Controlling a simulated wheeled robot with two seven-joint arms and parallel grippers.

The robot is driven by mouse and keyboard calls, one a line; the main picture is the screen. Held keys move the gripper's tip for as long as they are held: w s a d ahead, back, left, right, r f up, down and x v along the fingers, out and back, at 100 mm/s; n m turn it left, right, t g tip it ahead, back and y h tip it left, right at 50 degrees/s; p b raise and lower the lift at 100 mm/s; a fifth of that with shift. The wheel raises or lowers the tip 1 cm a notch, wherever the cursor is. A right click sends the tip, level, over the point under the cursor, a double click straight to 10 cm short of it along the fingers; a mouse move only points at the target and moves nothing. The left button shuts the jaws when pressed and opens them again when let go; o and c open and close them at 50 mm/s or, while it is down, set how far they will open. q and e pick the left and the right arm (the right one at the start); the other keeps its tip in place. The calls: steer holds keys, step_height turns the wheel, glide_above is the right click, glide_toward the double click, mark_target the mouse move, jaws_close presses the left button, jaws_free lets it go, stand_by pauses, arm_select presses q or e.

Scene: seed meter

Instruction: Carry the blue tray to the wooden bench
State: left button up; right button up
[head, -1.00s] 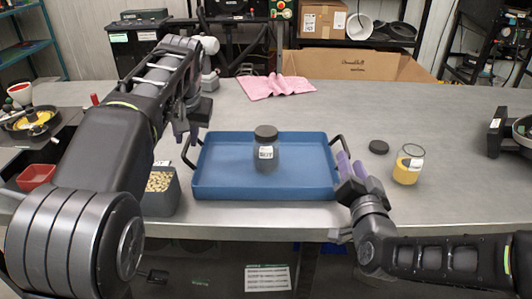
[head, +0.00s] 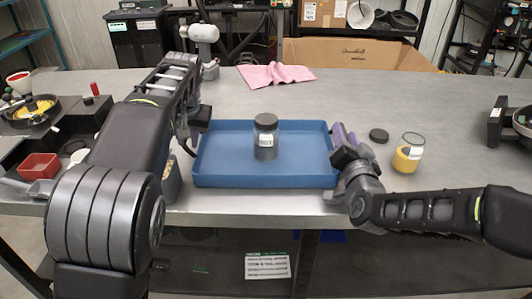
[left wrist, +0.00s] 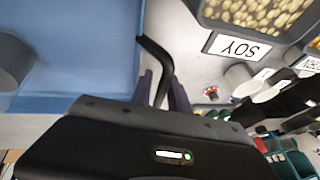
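The blue tray (head: 215,170) lies flat on a grey metal table and carries a dark lidded jar (head: 266,140) with a white label. In the left wrist view, the tray's left black handle (left wrist: 153,48) reaches between the purple fingers of my left gripper (left wrist: 161,95), which are apart with a gap around it. I cannot make out a wooden bench.
A grey bin of pale beans (head: 171,178) labelled SOY stands close left of the tray. A yellow-filled jar (head: 408,155) and a black lid (head: 379,136) are to the right. A pink cloth (head: 275,76) lies behind. A red container (head: 40,166) is at left.

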arm_select(q)
steer(key=shift+w+a+f, duration=0.1)
steer(key=shift+w+f, duration=0.1)
steer(key=shift+f, duration=0.25)
arm_select(e)
steer(key=shift+w, duration=0.5)
arm_select(q)
steer(key=c, duration=0.5)
arm_select(e)
steer(key=c, duration=0.4)
arm_select(q)
jaws_close()
arm_select(e)
jaws_close()
arm_select(q)
steer(key=shift+r, duration=0.1)
arm_select(e)
steer(key=shift+r, duration=0.1)
